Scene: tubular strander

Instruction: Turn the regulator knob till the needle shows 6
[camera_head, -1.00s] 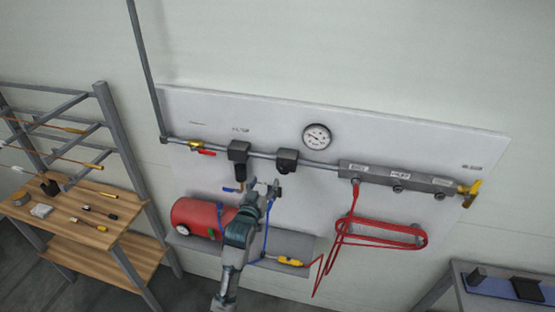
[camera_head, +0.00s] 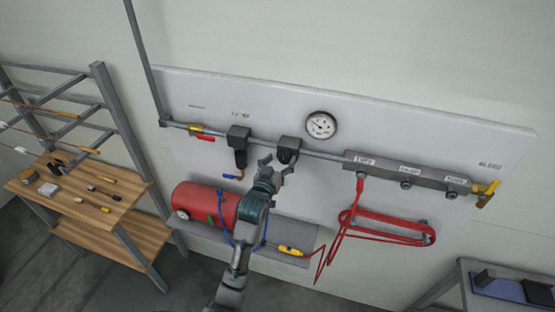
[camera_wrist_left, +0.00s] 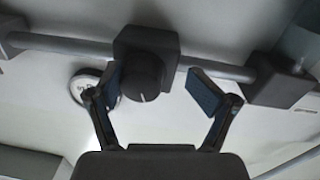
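The regulator (camera_head: 289,143) is a dark block with a round knob, on the grey pipe of the wall panel. Its knob (camera_wrist_left: 144,80) shows in the left wrist view, black with a white mark line. The round white gauge (camera_head: 320,125) is up and right of it; its needle is too small to read. In the left wrist view the gauge (camera_wrist_left: 83,82) is partly hidden behind a finger. My left gripper (camera_head: 275,165) is open, just below the regulator. The knob shows between its spread fingers (camera_wrist_left: 158,90), with no contact visible. My right gripper is not in view.
A second dark block (camera_head: 239,138) hangs on the pipe to the left. A manifold (camera_head: 408,171) with a coiled red hose (camera_head: 385,227) is on the right. A red tank (camera_head: 205,205) lies below. A wooden bench (camera_head: 80,195) stands at left.

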